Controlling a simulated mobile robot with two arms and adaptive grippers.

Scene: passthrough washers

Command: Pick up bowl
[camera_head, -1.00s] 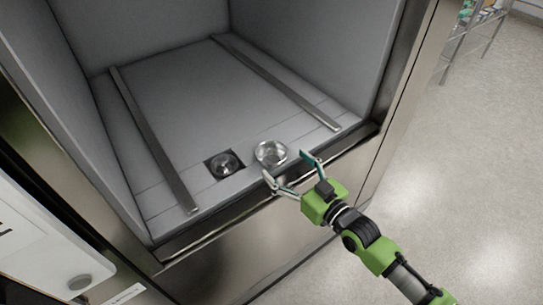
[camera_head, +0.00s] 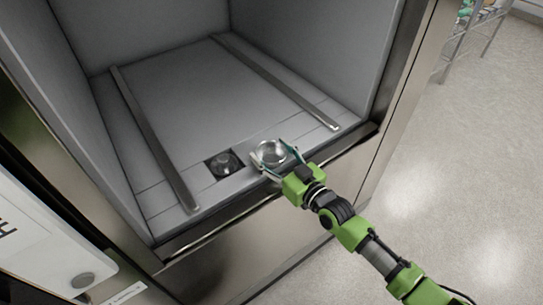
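A small round metallic bowl (camera_head: 271,153) sits on the floor of the washer chamber, near its front edge and just right of the square drain. My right gripper (camera_head: 272,156) reaches in over the front sill, with one finger on each side of the bowl. The fingers are spread around it; whether they touch its rim is too small to tell. My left gripper is not in view.
The washer chamber (camera_head: 215,105) has a flat grey floor with two raised metal rails (camera_head: 152,138) running front to back. A square drain (camera_head: 223,164) lies left of the bowl. Steel side walls and a front sill (camera_head: 225,212) frame the opening. A wire shelf (camera_head: 470,36) stands far right.

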